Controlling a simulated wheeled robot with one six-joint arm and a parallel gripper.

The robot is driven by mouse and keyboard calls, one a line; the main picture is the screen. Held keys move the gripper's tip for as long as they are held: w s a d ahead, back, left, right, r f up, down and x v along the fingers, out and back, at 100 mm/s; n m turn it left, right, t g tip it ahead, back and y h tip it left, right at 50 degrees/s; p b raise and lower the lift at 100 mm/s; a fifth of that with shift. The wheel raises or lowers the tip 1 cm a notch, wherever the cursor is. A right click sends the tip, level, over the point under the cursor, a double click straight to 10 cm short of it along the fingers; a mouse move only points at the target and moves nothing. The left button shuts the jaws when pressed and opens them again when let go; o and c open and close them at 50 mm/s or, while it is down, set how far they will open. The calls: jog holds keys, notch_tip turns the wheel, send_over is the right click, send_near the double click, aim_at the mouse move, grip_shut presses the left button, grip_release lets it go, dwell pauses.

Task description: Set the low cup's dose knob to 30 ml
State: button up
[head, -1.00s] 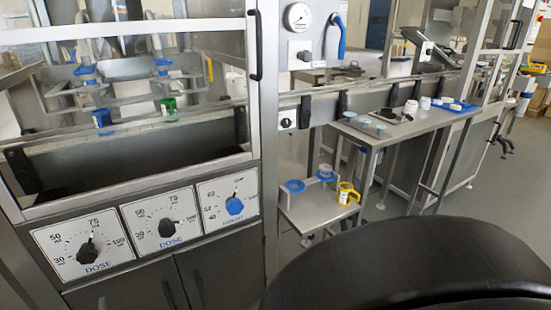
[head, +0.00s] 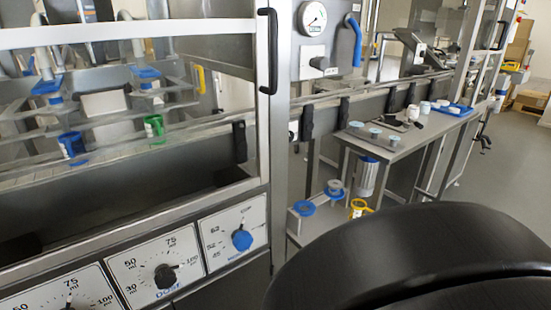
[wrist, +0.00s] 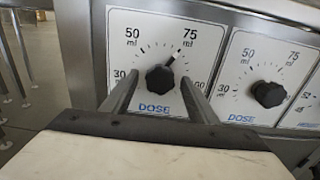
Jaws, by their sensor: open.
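In the wrist view, my open gripper (wrist: 159,76) reaches up to the left dose dial. Its fingertips lie on either side of the black dose knob (wrist: 160,79), with small gaps beside it. The knob's pointer aims up and right, near the 75 ml mark (wrist: 188,34); the 30 ml mark (wrist: 119,78) is left of the knob. In the head view that dial (head: 60,287) is cut off at the lower left. A blue cup (head: 72,145) and a green-handled cup (head: 154,128) stand behind the window. No label shows which knob serves the low cup.
A second black dose knob (wrist: 268,94) is close on the right; it also shows in the head view (head: 165,276). A blue knob (head: 242,240) is further right. A low shelf with blue items and a yellow-handled cup (head: 358,208) stands right of the cabinet.

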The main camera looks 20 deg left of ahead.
jog(key=shift+w+a, duration=0.15)
jog(key=shift+a, duration=0.1)
jog(key=shift+c, duration=0.2)
jog(key=c, duration=1)
